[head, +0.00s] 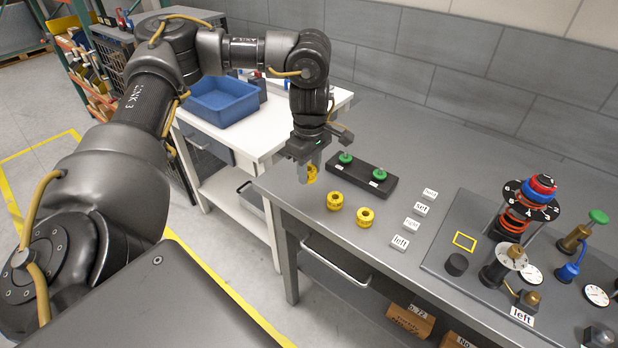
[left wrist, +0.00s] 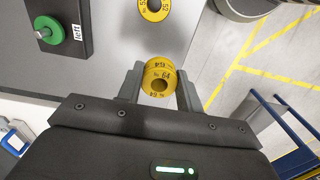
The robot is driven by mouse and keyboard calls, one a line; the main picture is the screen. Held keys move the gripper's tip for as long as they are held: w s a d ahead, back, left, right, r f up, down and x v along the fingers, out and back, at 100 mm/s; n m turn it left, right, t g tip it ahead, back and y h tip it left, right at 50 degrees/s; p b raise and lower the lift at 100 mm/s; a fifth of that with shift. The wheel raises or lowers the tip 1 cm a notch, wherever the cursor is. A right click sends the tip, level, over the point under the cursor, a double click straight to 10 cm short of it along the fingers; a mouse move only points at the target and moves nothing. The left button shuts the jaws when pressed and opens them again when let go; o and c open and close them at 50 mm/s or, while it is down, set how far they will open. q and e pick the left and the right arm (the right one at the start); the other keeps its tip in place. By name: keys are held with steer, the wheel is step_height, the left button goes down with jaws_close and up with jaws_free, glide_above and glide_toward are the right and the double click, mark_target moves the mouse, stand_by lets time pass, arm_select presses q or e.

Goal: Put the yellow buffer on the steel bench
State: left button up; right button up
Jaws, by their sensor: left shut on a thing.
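My left gripper (head: 306,168) is shut on a yellow buffer (head: 312,174), a thick ring with black numbers. The gripper points down at the left end of the grey steel bench (head: 385,125); whether the buffer touches the top I cannot tell. Two more yellow buffers, one nearer (head: 335,201) and one farther right (head: 365,217), stand on the bench. My right gripper is out of view.
A black block (head: 350,185) with two green-topped pegs lies just right of the gripper. Small label cards (head: 401,242) and a grey fixture plate (head: 450,262) with a tall spring stack (head: 515,222) lie farther right. A white table (head: 235,140) with a blue bin (head: 222,104) stands left.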

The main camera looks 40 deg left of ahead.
mark_target(309, 164)
arm_select(q)
steer(key=f, duration=0.1)
steer(key=w+a, duration=0.1)
steer(key=f, duration=0.1)
steer(key=shift+w+a+f, duration=0.25)
steer(key=shift+f, duration=0.1)
steer(key=shift+w+a+f, duration=0.35)
steer(key=shift+a+f, duration=0.05)
steer(key=shift+f, duration=0.2)
step_height(309, 164, down, 3)
steer(key=shift+a+f, duration=0.1)
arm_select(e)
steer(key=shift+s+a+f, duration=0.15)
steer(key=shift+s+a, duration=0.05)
arm_select(q)
steer(key=shift+f, duration=0.1)
steer(key=o, duration=1)
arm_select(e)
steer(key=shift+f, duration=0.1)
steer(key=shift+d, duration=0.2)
